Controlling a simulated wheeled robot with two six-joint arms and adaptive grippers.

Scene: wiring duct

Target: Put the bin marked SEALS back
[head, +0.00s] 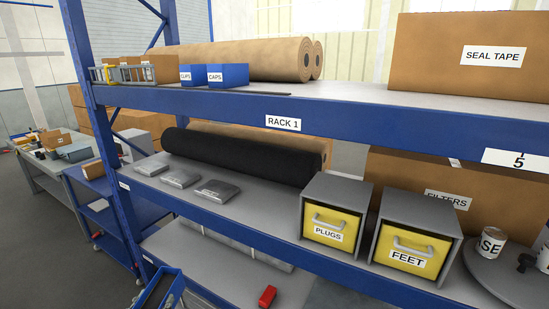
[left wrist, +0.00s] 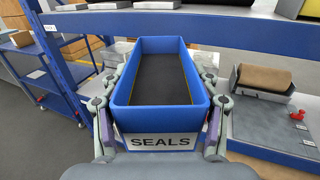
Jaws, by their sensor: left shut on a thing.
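The blue open bin marked SEALS (left wrist: 160,127) fills the middle of the left wrist view. Its label faces me, it looks level, and its dark inside looks empty. My left gripper (left wrist: 158,88) is shut on it, with a finger along each side wall. At the bottom left of the head view the bin's blue rim (head: 152,290) shows in front of the rack, cut by the picture edge. Two small blue bins, CLIPS (head: 187,75) and CAPS (head: 228,75), stand side by side on the upper shelf of RACK 1 (head: 282,122). My right gripper is not in view.
Cartons and a grey-yellow object (head: 125,74) stand left of CLIPS; brown rolls (head: 280,58) lie behind. Bare shelf shows right of CAPS up to the SEAL TAPE box (head: 455,75). PLUGS (head: 328,230) and FEET (head: 408,250) drawers stand below. A blue upright (head: 88,100) is at left.

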